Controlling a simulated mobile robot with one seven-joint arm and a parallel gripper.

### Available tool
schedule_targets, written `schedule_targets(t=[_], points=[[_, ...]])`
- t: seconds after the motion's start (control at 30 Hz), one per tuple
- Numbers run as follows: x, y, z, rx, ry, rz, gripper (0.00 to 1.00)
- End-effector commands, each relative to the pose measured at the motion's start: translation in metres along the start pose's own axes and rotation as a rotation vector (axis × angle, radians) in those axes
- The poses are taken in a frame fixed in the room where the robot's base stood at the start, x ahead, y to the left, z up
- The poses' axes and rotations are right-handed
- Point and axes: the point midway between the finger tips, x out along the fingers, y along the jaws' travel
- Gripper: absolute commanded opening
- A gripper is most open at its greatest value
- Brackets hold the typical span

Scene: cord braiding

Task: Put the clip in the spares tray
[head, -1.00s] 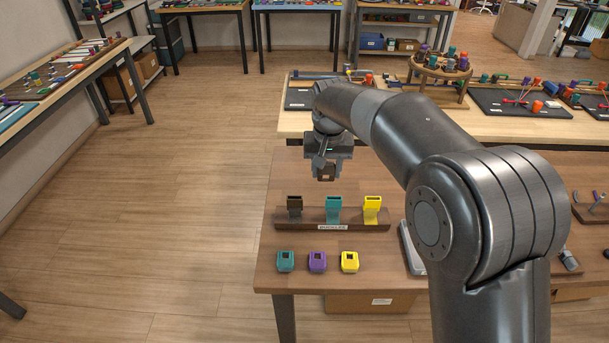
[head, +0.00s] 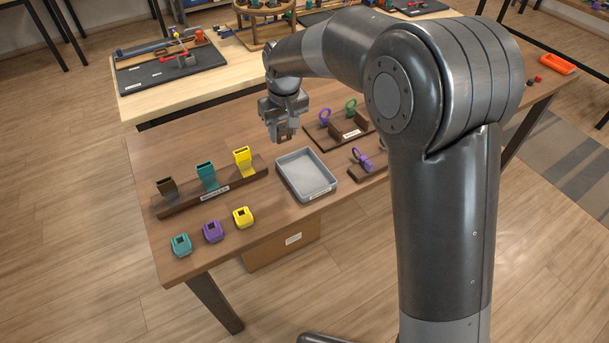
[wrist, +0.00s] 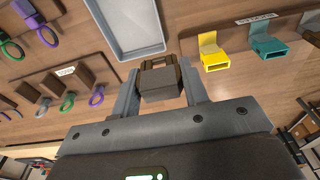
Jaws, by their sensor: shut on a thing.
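My gripper (head: 284,130) is shut on a dark brown clip (head: 282,137), held above the table behind the grey tray. In the wrist view the brown clip (wrist: 160,82) sits between the two fingers of my gripper (wrist: 161,90). The grey tray (head: 292,185) is shallow, rectangular and empty, with a label on its front wall that is too small to read. It also shows at the top of the wrist view (wrist: 124,22). The clip is apart from the tray.
Left of the tray stands a wooden rack (head: 223,190) with brown, teal and yellow buckle pieces. Teal (head: 181,245), purple (head: 213,231) and yellow (head: 243,217) clips lie before it. Right of the tray are wooden racks (head: 345,132) with purple and green ringed pieces.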

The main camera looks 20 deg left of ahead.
Motion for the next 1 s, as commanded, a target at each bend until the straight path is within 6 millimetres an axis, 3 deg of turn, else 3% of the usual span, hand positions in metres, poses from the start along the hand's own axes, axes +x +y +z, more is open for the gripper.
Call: schedule_targets(t=[0.03,0.2,0.3,0.5,0.67,1.0], points=[[0.004,0.022,0.012,0.009,-0.001,0.0,0.16],[0.015,0.079,0.052,0.009,0.002,0.001,0.16],[0.02,0.103,0.073,0.008,0.003,0.003,0.16],[0.026,0.129,0.1,0.004,0.005,0.005,0.16],[0.035,0.127,0.099,-0.001,0.005,0.004,0.16],[0.086,0.075,0.051,-0.004,0.004,0.004,0.16]])
